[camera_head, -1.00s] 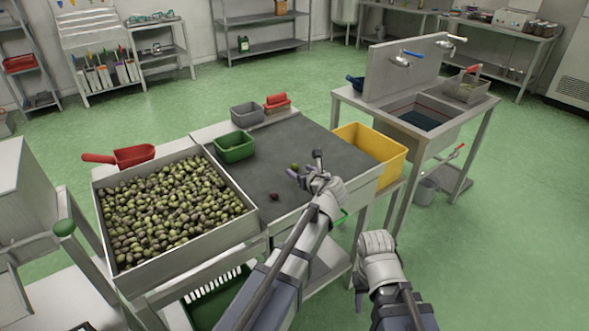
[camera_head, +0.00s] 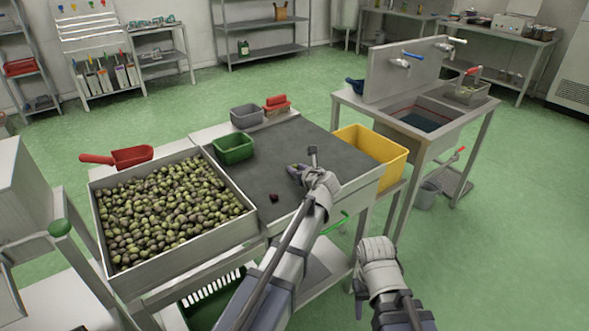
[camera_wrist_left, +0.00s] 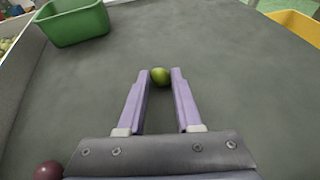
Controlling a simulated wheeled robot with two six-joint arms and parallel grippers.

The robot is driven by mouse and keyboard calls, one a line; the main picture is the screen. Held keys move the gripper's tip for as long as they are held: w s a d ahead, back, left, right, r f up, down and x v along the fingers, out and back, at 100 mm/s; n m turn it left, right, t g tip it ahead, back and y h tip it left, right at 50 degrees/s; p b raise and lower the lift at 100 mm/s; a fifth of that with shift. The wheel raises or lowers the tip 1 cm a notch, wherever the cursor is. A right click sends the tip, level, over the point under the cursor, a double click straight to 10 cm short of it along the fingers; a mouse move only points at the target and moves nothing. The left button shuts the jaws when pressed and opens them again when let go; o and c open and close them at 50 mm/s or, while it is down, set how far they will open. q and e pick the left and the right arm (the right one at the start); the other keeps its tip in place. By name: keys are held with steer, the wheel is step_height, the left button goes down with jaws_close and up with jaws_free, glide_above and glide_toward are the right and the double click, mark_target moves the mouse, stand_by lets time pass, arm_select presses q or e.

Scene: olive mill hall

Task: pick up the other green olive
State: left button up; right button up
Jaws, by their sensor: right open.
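A green olive (camera_wrist_left: 160,77) lies on the dark grey work surface (camera_wrist_left: 230,75), level with the fingertips of my left gripper (camera_wrist_left: 161,80). In the head view my left gripper (camera_head: 297,171) is low over the dark surface and hides most of the olive. A dark purple olive (camera_head: 273,198) lies nearer the front edge; it also shows in the left wrist view (camera_wrist_left: 48,171). My right gripper (camera_head: 360,292) is open, off the table's front right.
A green tub (camera_head: 233,149) and a grey tub (camera_head: 246,115) stand at the table's back left. A yellow bin (camera_head: 391,155) is at the right edge. A crate full of olives (camera_head: 222,234) is at left with a red scoop (camera_head: 132,156). The mid surface is clear.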

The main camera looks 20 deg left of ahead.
arm_select(q)
jaws_close()
stand_by(0.3)
step_height(320, 180, up, 10)
steer(key=p, duration=1)
